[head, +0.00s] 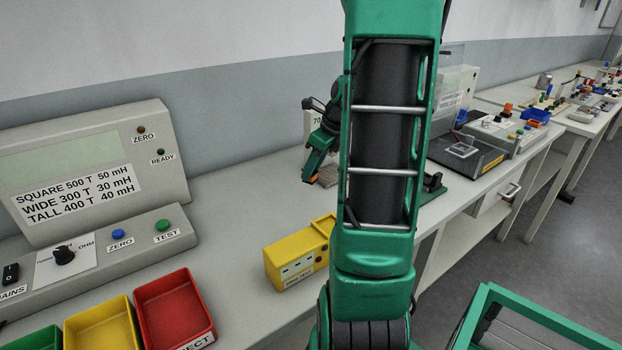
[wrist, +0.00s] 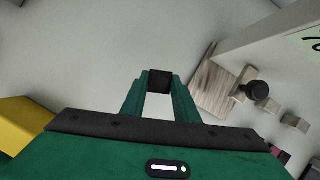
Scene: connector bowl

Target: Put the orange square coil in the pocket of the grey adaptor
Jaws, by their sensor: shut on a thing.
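My gripper (head: 311,174) is above the bench in the head view, left of my arm, pointing down. A small orange part, seemingly the orange square coil (head: 315,179), shows at its fingertips. In the wrist view my gripper (wrist: 158,82) is shut on a dark, square-faced piece between the fingertips, with an open gap behind it. The coil's orange side is not visible there. A light grey square frame (head: 462,149) lies on a dark plate at the right; I cannot tell whether it is the grey adaptor.
A yellow box (head: 298,256) stands on the bench. Red (head: 175,308) and yellow (head: 102,326) bins sit before the tester (head: 95,170). A wooden block (wrist: 213,94) and a black knob (wrist: 257,91) are right of the fingers in the wrist view.

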